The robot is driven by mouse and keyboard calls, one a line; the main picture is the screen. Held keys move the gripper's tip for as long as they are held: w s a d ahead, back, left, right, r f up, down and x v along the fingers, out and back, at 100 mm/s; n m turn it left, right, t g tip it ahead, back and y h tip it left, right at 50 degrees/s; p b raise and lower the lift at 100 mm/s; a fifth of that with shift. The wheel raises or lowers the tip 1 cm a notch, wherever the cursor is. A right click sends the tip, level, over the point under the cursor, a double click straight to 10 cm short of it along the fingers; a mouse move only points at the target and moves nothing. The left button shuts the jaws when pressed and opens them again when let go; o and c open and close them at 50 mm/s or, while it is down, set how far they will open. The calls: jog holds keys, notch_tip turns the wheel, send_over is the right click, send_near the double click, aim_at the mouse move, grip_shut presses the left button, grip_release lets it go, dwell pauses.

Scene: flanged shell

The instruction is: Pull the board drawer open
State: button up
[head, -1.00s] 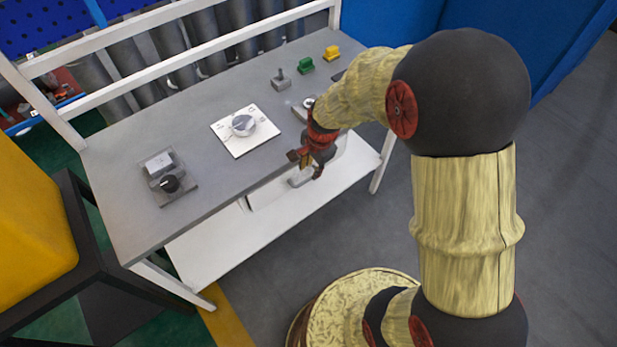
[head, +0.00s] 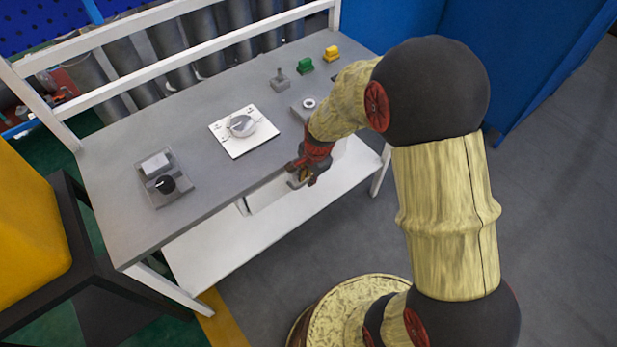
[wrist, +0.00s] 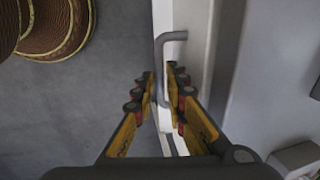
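The drawer (head: 268,192) is a white box under the front edge of the grey tabletop, and it looks closed. Its grey bar handle shows in the wrist view (wrist: 159,55), standing off the white drawer front (wrist: 193,50). My gripper (head: 302,180) is at the handle, below the table edge. In the wrist view my gripper (wrist: 161,75) has its two fingers apart, one on each side of the handle bar. I cannot tell whether either finger touches it. In the head view the gripper hides most of the handle.
The tabletop (head: 200,120) carries a dial plate (head: 243,131), a switch box (head: 163,177), and small grey, green and yellow parts. A white lower shelf (head: 220,250) lies under the drawer. A yellow and black object (head: 30,220) stands at the left. Floor is free at the right.

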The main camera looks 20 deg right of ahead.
grip_shut()
dwell(0.4)
